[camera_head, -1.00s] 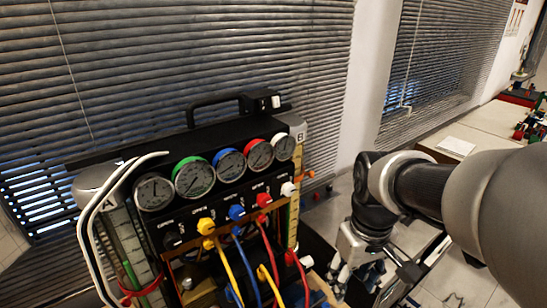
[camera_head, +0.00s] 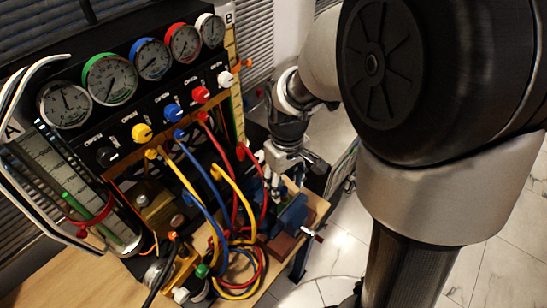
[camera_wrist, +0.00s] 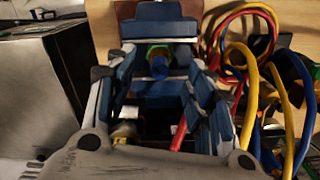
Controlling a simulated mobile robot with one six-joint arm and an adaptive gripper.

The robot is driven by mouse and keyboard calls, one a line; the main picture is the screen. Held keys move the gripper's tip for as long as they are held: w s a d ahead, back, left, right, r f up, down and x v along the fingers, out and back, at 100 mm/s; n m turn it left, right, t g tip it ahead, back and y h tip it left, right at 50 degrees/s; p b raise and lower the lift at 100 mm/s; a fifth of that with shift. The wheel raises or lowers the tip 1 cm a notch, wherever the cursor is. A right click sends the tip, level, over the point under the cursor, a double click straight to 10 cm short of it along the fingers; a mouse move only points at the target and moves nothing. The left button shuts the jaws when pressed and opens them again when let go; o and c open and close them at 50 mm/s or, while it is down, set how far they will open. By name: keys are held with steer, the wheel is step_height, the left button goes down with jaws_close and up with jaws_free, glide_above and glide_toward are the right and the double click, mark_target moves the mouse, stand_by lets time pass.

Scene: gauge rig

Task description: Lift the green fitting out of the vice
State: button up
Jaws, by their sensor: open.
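The blue vice (camera_head: 292,218) stands on the wooden bench, to the right of the hoses in the head view. In the wrist view its blue jaws (camera_wrist: 160,28) lie ahead of my gripper. The green fitting (camera_wrist: 158,49) shows there between the jaws, with a blue part at its near side. My gripper (camera_head: 284,180) is above the vice, pointing down. In the wrist view my gripper (camera_wrist: 157,72) is open, with one finger on each side of the fitting's line. I cannot tell whether a finger touches it. In the head view the fitting is mostly hidden.
Yellow, blue and red hoses (camera_head: 215,205) hang from the gauge panel (camera_head: 140,85) close to the left of my gripper. They also show at the right of the wrist view (camera_wrist: 262,75). A grey box (camera_wrist: 40,85) stands at the left there.

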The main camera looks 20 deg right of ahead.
mark_target(284, 188)
steer(key=shift+f+b, duration=0.5)
steer(key=shift+f, duration=1.65)
jaws_close()
steer(key=c, duration=0.7)
jaws_free()
jaws_close()
steer(key=shift+w+a+r, duration=0.2)
steer(key=shift+w+a, duration=0.05)
steer(key=shift+w, duration=0.15)
steer(key=shift+r+p, duration=0.1)
steer(key=shift+p, duration=0.2)
steer(key=shift+r+p, duration=3.45)
steer(key=shift+r, duration=0.75)
